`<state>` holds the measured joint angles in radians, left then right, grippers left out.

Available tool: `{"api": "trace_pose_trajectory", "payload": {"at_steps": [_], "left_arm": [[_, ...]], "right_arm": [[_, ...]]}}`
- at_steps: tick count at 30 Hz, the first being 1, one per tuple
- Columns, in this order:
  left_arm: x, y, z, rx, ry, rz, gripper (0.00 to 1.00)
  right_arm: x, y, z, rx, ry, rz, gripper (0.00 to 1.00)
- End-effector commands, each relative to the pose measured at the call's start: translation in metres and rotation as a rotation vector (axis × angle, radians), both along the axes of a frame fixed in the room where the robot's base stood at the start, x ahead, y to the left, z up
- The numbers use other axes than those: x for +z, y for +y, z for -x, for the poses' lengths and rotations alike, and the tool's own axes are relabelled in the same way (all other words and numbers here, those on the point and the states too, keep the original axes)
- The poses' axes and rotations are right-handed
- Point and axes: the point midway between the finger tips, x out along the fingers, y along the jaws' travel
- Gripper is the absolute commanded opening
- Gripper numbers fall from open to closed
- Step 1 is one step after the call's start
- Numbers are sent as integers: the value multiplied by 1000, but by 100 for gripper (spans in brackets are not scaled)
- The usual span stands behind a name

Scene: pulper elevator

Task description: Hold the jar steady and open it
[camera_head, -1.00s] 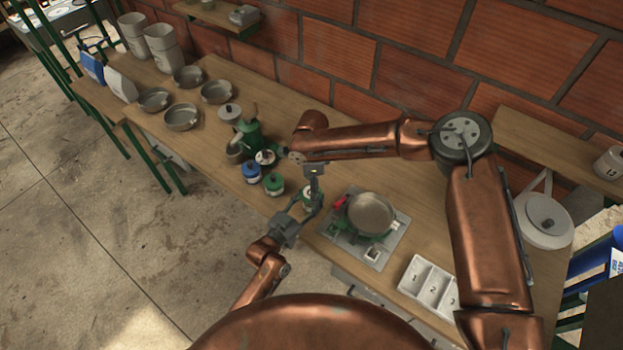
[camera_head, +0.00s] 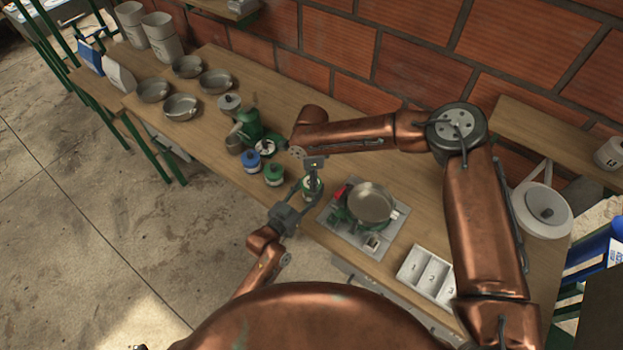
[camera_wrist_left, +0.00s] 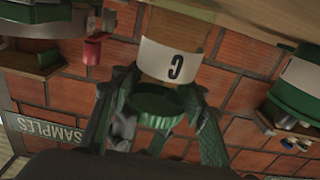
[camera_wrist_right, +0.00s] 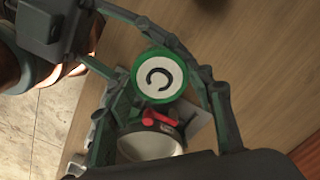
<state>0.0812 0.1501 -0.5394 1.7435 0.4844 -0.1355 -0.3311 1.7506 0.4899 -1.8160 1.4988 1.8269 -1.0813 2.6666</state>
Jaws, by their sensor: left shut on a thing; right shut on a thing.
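My left gripper (camera_head: 300,194) is shut on the jar from the front left. My right gripper (camera_head: 313,176) comes from above and is shut on the lid. Fingers partly hide the jar.
A blue-lidded jar (camera_head: 251,161) and a green-lidded jar (camera_head: 274,175) stand to the left. A stove with a pan (camera_head: 370,203) is close on the right. A white compartment tray (camera_head: 428,272) lies farther right. Several metal bowls stand at the back left.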

Motion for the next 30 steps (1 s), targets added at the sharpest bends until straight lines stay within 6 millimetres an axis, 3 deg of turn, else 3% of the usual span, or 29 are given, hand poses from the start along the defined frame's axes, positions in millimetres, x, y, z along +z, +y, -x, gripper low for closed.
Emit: {"api": "trace_pose_trajectory", "payload": {"at_steps": [7,11,30], "left_arm": [[-1,-1,1,-1,2,-1,0],[-1,-1,1,-2,2,-1,0],[-1,-2,2,-4,1,-1,0]], "right_arm": [[0,0,-2,12,-5,-2,19],[0,0,-2,140,-3,-4,19],[1,2,-3,1456,-7,-4,19]]}}
